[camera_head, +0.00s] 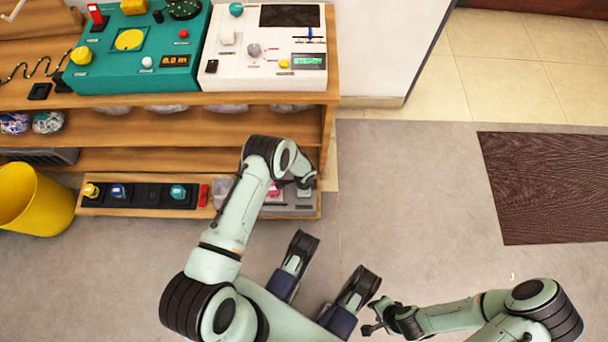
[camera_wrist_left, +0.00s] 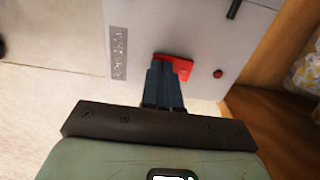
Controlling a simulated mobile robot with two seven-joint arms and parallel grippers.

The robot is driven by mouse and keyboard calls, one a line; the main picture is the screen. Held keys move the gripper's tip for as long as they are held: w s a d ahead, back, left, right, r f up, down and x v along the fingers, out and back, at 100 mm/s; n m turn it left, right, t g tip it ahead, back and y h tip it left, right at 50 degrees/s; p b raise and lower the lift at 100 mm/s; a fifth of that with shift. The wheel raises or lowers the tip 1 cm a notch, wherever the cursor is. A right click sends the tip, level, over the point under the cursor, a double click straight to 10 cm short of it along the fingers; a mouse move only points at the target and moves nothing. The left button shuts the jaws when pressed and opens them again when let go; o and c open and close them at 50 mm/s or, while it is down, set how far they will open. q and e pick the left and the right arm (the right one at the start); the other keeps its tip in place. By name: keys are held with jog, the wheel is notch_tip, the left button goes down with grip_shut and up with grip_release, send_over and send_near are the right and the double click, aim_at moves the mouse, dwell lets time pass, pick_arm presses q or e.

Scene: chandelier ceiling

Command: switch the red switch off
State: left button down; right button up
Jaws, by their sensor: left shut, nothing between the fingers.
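The red switch (camera_wrist_left: 183,66) sits on a light grey panel (camera_wrist_left: 145,20) in the left wrist view. The dark fingers of my left gripper (camera_wrist_left: 165,68) are shut with nothing between them. Their tips overlap the left part of the red switch, hiding some of it; I cannot tell whether they touch it. In the head view my left gripper (camera_head: 304,183) is at the right end of the low shelf, partly hidden by its own wrist. My right gripper (camera_head: 372,318) is empty at the lower right, its fingers apart, away from the furniture.
A small red round part (camera_wrist_left: 218,73) and a raised label (camera_wrist_left: 119,54) are on the panel. Teal (camera_head: 140,45) and white (camera_head: 262,50) consoles stand on the upper wooden shelf. A yellow bin (camera_head: 38,200) is at left. The floor at right is clear around a dark mat (camera_head: 545,185).

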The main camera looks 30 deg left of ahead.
pick_arm(q)
notch_tip(320, 180, up, 7)
jog(key=p, duration=0.4)
dwell(0.5)
dwell(0.4)
